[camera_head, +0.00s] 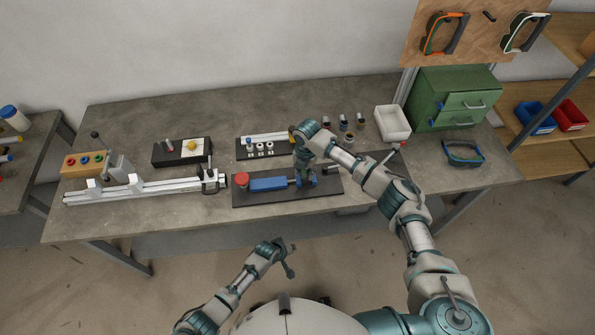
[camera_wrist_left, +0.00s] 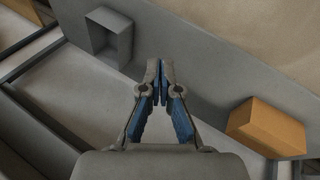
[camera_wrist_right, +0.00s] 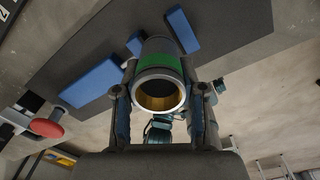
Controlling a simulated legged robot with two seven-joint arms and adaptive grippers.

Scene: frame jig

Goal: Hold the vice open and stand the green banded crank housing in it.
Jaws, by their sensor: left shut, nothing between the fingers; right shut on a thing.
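The vice (camera_head: 268,184) lies on a dark mat at the table's front middle, with a blue body and a red knob (camera_head: 241,180) at its left end. It also shows in the right wrist view (camera_wrist_right: 90,88). My right gripper (camera_wrist_right: 160,90) is shut on the green banded crank housing (camera_wrist_right: 160,63), a grey cylinder with a brass-coloured bore. In the head view the right gripper (camera_head: 304,178) is over the vice's right part and largely hides the housing. Whether the housing touches the vice is unclear. My left gripper (camera_head: 290,264) is shut and empty, in front of the table; its fingertips meet in its wrist view (camera_wrist_left: 160,72).
Several small cylinders (camera_head: 343,123) and a white bin (camera_head: 392,122) stand behind the vice. A metal rail (camera_head: 135,190) lies to its left, with a black box (camera_head: 182,152) behind. A green drawer cabinet (camera_head: 440,92) stands back right. The table's front right is mostly clear.

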